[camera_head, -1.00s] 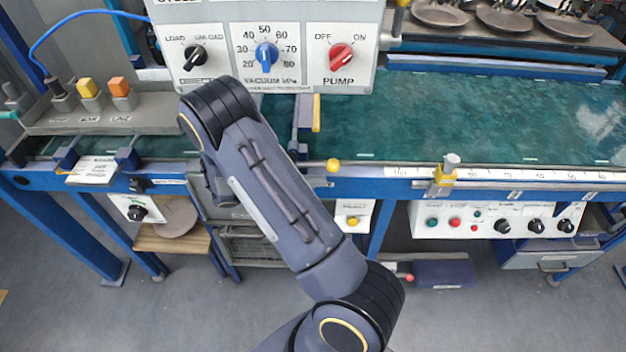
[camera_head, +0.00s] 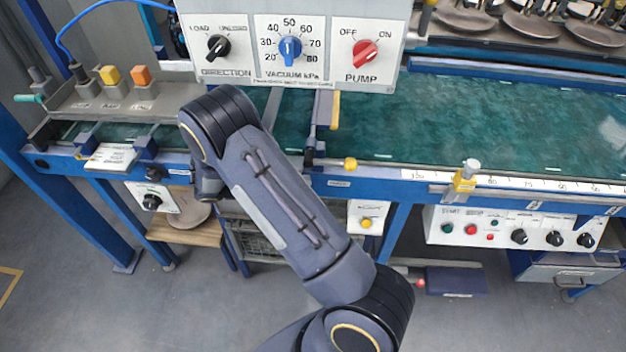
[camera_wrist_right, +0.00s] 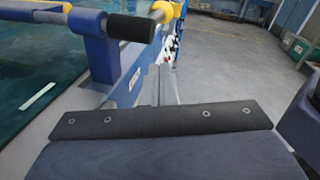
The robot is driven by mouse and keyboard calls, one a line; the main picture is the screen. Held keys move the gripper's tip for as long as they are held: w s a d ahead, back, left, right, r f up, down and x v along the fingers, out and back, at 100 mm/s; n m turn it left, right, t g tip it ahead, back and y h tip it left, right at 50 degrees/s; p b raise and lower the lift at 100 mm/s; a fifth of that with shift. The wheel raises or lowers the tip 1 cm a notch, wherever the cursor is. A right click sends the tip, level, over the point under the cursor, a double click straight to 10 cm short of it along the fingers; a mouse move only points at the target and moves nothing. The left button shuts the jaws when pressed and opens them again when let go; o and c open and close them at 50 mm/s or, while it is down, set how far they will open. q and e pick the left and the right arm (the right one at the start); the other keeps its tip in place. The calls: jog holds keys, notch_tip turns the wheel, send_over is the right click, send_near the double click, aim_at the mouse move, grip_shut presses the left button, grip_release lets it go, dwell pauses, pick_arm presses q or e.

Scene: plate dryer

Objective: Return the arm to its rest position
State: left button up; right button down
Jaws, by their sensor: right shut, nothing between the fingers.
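My right arm (camera_head: 285,215) comes up from the bottom of the head view, bent, with its forearm reaching up and left in front of the bench. The dark end of it, with the right gripper (camera_head: 208,186), hangs below the wrist at the bench's front edge and is mostly hidden by the arm. In the right wrist view the grey fingers (camera_wrist_right: 165,85) are together and empty, beyond a dark screwed plate. They appear beside the blue bench frame, apart from it. My left gripper is not in view.
A control panel (camera_head: 292,45) with knobs stands behind the arm. The blue bench frame (camera_head: 370,188) borders a green surface (camera_head: 480,125). A button box (camera_head: 515,228) hangs at right, and a small wooden shelf (camera_head: 185,230) sits below at left. Open floor (camera_head: 90,300) lies at lower left.

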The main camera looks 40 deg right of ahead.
jog(key=shift+w+a, duration=0.1)
dwell(0.5)
jog(key=s+a+r+m+t+y+p, duration=0.2)
jog(key=s+a+r+m+t+y, duration=1.1)
jog(key=t+y, duration=0.3)
jog(key=shift+s+a+r+m+y+p, duration=0.3)
jog(key=shift+s+r+m+y+p, duration=0.1)
jog(key=shift+s+r+m+y, duration=0.3)
jog(key=shift+d+f+t, duration=0.1)
jog(key=shift+t, duration=0.2)
